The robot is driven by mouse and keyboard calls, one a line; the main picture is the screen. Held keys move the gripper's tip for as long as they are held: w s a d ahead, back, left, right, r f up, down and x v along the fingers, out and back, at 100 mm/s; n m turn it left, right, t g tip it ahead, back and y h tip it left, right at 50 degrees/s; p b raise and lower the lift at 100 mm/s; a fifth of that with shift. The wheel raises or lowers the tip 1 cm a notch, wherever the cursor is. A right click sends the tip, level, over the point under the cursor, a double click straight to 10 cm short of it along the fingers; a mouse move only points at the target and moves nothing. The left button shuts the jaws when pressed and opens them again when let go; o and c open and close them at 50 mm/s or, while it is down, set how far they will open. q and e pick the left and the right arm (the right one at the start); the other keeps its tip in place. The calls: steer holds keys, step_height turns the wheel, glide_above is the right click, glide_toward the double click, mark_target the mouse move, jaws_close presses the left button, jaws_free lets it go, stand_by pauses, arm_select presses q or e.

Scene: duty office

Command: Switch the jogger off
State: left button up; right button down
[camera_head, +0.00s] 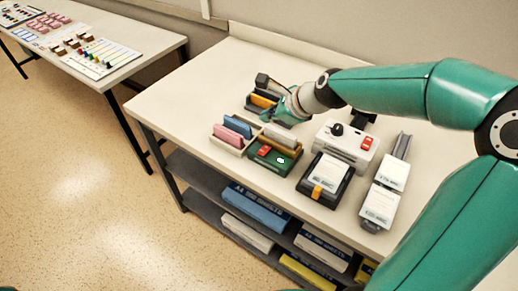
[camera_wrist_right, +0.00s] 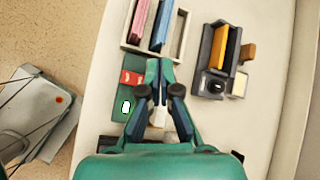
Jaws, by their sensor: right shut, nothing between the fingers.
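The jogger appears to be the green box (camera_head: 268,163) with a red switch (camera_head: 264,151), a bright white oval spot and a tan card block at its back. In the right wrist view its green top (camera_wrist_right: 119,94) shows with the red switch (camera_wrist_right: 132,77) and white oval (camera_wrist_right: 126,107); my fingers hide part of it. My right gripper (camera_head: 280,117) is behind the jogger and above the table. In the wrist view its shut, empty fingertips (camera_wrist_right: 159,66) are just right of the red switch; I cannot tell their height. My left gripper is not in view.
A tray (camera_head: 221,142) with pink and blue cards is left of the jogger. A dark holder (camera_head: 252,104) with an orange card is behind. A white machine (camera_head: 335,143) with a knob and red switch, a black card box (camera_head: 310,188) and a card rail (camera_head: 401,147) are right.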

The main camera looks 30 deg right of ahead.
steer(key=shift+a, duration=0.15)
steer(key=b, duration=0.7)
glide_above(264, 152)
step_height(264, 152, down, 7)
steer(key=shift+w+r, duration=0.1)
steer(key=shift+w, duration=0.05)
steer(key=shift+f+b, duration=0.4)
steer(key=shift+f, duration=0.55)
steer(key=shift+a, duration=0.1)
steer(key=shift+s+f, duration=0.2)
steer(key=shift+f, duration=0.15)
steer(key=shift+a+f+b, duration=0.1)
steer(key=shift+f+b, duration=0.25)
steer(key=shift+b, duration=0.05)
stand_by(0.5)
steer(key=shift+r, duration=0.15)
steer(key=shift+r+p, duration=0.7)
steer(key=shift+p, duration=0.15)
